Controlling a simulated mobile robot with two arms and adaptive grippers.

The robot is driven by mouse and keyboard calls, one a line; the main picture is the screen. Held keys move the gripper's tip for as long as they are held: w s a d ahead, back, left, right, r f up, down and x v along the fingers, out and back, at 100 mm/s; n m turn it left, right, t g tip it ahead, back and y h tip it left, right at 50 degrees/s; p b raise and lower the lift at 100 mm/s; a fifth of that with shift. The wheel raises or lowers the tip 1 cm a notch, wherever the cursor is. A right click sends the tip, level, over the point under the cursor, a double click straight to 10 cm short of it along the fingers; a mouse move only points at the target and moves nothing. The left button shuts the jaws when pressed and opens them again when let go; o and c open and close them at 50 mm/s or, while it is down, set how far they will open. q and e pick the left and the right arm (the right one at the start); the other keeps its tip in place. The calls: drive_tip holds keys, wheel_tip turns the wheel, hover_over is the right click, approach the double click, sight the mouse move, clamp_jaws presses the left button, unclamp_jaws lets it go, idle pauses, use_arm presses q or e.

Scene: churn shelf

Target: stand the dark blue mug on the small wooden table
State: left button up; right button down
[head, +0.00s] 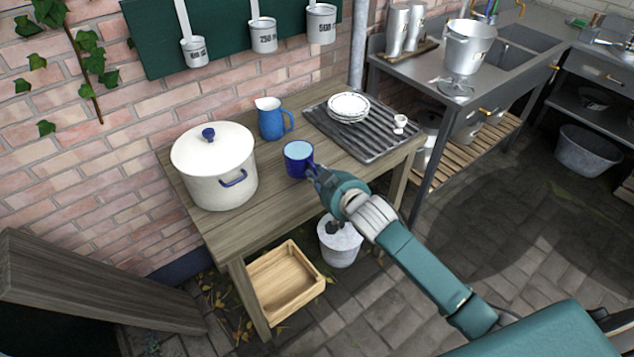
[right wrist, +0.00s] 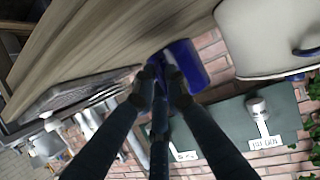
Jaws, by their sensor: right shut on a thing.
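The dark blue mug (head: 298,158) is upright at the small wooden table (head: 240,228), over the front middle of its top. I cannot tell whether its base touches the wood. My right gripper (head: 314,172) is shut on the mug at its handle side, coming from the front right. In the right wrist view the two dark fingers (right wrist: 162,88) close on the handle, and the blue mug body (right wrist: 188,62) shows just beyond them. My left gripper is not in the head view.
A large white pot (head: 213,170) stands left of the mug. A blue jug (head: 272,120) is behind it. A ridged drainer (head: 375,140) with stacked plates (head: 348,106) and an egg cup (head: 400,122) lies to the right.

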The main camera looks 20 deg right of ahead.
drive_tip(key=shift+f, duration=1.6)
drive_tip(key=shift+f, duration=0.15)
drive_tip(key=c, duration=1.8)
unclamp_jaws()
drive_tip(key=shift+o, duration=0.2)
